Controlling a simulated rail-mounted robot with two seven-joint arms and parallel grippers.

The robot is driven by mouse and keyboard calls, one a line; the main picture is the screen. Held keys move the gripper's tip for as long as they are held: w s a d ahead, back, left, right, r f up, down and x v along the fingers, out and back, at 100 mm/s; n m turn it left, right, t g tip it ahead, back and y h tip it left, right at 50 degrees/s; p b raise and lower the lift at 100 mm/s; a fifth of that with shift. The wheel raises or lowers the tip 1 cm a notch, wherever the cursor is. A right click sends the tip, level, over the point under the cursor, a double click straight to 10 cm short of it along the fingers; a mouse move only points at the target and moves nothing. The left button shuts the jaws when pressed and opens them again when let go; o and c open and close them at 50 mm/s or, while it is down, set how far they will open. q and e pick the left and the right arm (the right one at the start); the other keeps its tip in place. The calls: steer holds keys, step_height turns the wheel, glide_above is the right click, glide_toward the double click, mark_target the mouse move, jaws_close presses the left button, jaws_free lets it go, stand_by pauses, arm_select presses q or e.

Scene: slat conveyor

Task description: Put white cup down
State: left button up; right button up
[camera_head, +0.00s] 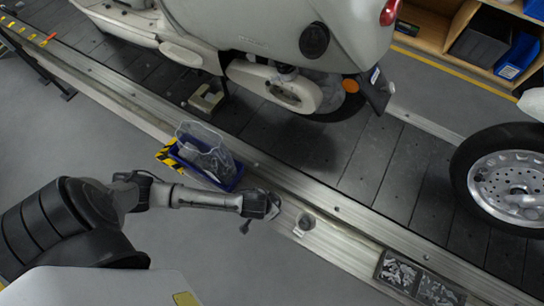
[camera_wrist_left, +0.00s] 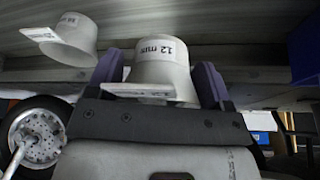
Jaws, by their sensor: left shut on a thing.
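My left gripper (camera_head: 262,205) is at the end of the arm reaching in from the left in the head view, above the pale metal ledge along the conveyor. In the left wrist view its two purple fingers (camera_wrist_left: 158,82) are shut on a white cup (camera_wrist_left: 165,72) with a "12 mm" label and a flat tab handle. In the head view the held cup is mostly hidden by the gripper. A second white cup (camera_wrist_left: 68,38) with a label shows at the upper left of the wrist view, apart from the held one. A cup (camera_head: 305,222) stands on the ledge just right of the gripper.
A blue bin (camera_head: 237,182) with a clear bag (camera_head: 205,148) stands on the ledge behind the arm. A tray of small parts (camera_head: 420,280) lies further right. A scooter (camera_head: 275,45) stands on the dark slats. The ledge (camera_head: 345,248) between cup and tray is bare.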

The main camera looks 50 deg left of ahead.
arm_select(q)
steer(key=w+a+f, duration=0.1)
steer(key=w+a+f+b, duration=0.1)
steer(key=shift+w+a+f, duration=0.1)
steer(key=shift+w+f, duration=0.05)
steer(key=shift+w, duration=0.15)
step_height(320, 180, down, 4)
steer(key=b, duration=0.3)
steer(key=shift+b, duration=0.35)
arm_select(e)
step_height(320, 180, down, 5)
steer(key=shift+s+a+f, duration=0.1)
steer(key=shift+f, duration=0.05)
arm_select(q)
steer(key=shift+f, duration=0.1)
steer(key=o, duration=1)
